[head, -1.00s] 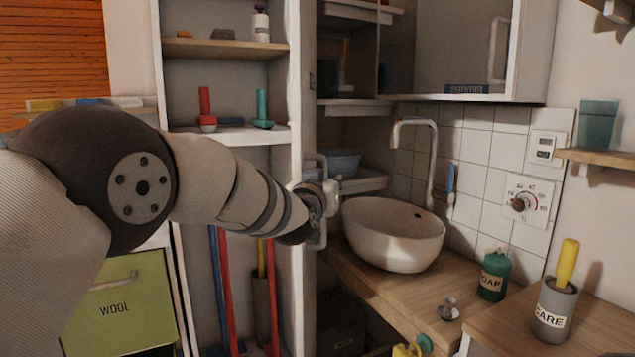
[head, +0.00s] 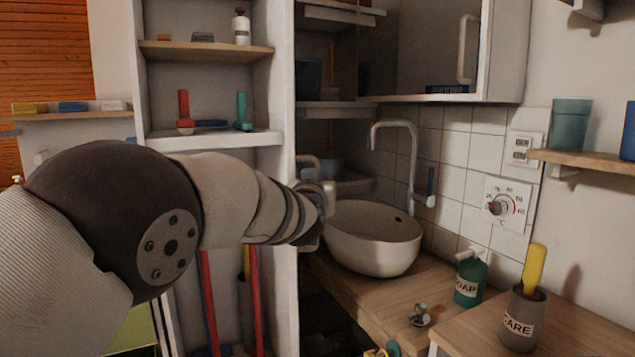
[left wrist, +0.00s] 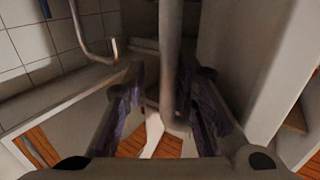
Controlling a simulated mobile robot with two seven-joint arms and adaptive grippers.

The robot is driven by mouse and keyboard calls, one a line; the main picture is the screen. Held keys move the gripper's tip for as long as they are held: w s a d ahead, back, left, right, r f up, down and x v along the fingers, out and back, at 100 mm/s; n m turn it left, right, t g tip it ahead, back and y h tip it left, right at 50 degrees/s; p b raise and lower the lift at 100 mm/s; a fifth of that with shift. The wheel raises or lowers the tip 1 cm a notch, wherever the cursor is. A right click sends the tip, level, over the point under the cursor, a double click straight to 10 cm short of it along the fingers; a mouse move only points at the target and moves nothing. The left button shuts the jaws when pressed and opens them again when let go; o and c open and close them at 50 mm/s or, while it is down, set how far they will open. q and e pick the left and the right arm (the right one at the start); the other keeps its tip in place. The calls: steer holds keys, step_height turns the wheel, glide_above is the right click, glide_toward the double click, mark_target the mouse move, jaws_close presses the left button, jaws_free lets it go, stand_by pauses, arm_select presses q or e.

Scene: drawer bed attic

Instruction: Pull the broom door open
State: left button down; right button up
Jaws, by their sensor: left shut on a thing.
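The broom cupboard (head: 217,136) stands left of the basin, its shelves and the broom handles (head: 208,300) inside in plain view. A pale upright panel (head: 285,265), seen almost edge-on, stands at its right side; I cannot tell how much of it is the door. My left gripper (head: 322,197) is at a grey bar handle (head: 308,161) near this panel, in front of the basin's left rim. In the left wrist view the handle (left wrist: 170,60) runs between the fingers of my left gripper (left wrist: 160,115), which is shut on it. My right gripper is not in view.
The white basin (head: 372,238) and its tap (head: 412,150) are close to the right of my left gripper. A soap bottle (head: 470,278) and a cup marked CARE (head: 523,318) stand on the wooden counters. A mirror cabinet (head: 430,50) hangs above.

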arm_select(q)
steer(key=shift+d+r, duration=0.1)
steer(key=shift+r, duration=0.4)
steer(key=c, duration=1.9)
jaws_free()
steer(key=shift+w+f, duration=0.2)
steer(key=shift+w, duration=0.05)
steer(key=shift+f, duration=0.15)
steer(key=s, duration=1.2)
steer(key=shift+a, duration=0.45)
